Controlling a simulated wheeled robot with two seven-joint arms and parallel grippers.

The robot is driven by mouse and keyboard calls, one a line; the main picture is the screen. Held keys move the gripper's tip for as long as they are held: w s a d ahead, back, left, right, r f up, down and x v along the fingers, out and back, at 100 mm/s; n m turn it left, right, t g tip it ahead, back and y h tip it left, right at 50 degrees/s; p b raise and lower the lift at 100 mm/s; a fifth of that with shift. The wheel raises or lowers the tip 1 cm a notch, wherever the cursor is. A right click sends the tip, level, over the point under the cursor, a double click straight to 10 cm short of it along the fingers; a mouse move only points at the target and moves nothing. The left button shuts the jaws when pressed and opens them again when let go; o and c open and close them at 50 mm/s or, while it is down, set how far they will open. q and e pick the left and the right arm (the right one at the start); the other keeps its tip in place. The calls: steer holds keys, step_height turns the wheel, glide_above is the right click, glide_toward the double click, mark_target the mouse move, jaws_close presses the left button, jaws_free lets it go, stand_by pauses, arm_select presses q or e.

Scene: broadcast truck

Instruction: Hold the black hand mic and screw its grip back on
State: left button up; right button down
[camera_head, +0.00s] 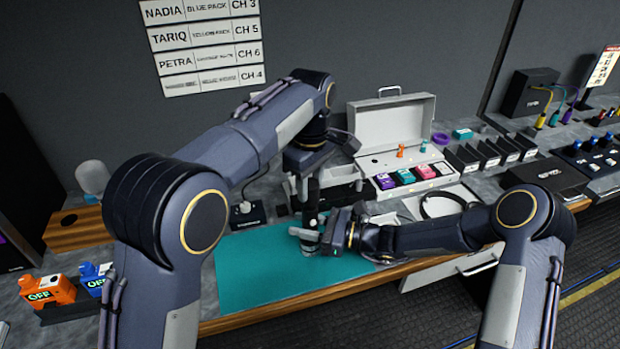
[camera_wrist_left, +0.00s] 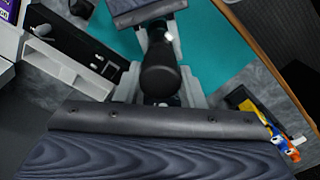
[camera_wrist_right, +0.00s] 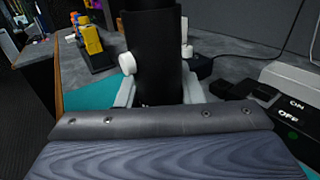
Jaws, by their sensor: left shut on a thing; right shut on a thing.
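The black hand mic (camera_head: 312,203) stands roughly upright above the teal mat. My left gripper (camera_head: 308,186) comes down from above and is shut on its upper part. The mic's dark rounded top (camera_wrist_left: 161,76) sits between the fingers in the left wrist view. My right gripper (camera_head: 312,238) reaches in from the right, below the left one, and is shut on the lower part, the grip. In the right wrist view the grip (camera_wrist_right: 152,45) is a black cylinder with a white knob on its side. The joint between mic and grip is not clear.
The teal mat (camera_head: 255,270) covers the bench's front. An open grey case (camera_head: 392,120) with coloured packs stands behind to the right. A small black stand (camera_head: 247,214) is left of the mic. Orange and blue boxes (camera_head: 48,290) sit at far left.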

arm_select(q)
steer(key=shift+f, duration=0.7)
stand_by(0.5)
